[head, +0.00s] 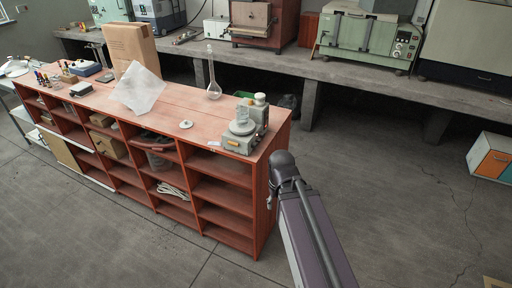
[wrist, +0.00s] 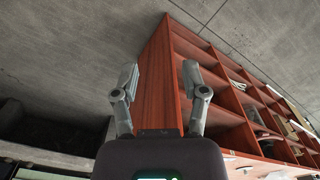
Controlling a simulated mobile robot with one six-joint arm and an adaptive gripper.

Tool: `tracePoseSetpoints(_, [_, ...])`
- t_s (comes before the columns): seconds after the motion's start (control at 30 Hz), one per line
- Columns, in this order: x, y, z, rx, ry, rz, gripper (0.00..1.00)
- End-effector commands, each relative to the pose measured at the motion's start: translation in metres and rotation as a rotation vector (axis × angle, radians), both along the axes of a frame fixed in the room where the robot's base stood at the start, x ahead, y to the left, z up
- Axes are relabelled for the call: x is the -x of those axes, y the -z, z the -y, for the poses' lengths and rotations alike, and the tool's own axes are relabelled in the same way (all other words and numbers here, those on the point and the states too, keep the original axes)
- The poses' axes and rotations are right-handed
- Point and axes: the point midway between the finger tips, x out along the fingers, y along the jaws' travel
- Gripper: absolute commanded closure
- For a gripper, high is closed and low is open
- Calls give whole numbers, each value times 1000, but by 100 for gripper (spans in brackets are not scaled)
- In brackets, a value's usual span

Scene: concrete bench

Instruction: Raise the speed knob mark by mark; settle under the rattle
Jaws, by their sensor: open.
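A small grey bench device (head: 239,142) stands on the near right end of the red shelf unit's top in the head view. In the head view my arm reaches up to the right of the unit, and the fingers cannot be made out. The device is not recognisable in the wrist view.
The red shelf unit (head: 225,192) has open compartments below. A glass flask (head: 213,88), a small white disc (head: 186,124), a clear sheet (head: 138,90) and a cardboard box (head: 130,45) stand or lie on top. The concrete floor (head: 400,200) at right is mostly clear.

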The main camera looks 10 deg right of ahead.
Motion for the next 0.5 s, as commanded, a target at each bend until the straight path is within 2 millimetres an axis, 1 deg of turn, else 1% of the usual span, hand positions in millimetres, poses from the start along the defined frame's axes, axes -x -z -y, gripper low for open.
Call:
tracePoseSetpoints(0.27, [0, 0, 0, 0, 0, 0, 43])
tracePoseSetpoints(0.3, [0, 0, 0, 0, 0, 0, 40])
tracePoseSetpoints(0.33, [0, 0, 0, 0, 0, 0, 31])
tracePoseSetpoints(0.5, [-3, 4, -1, -21, -2, 3, 31])
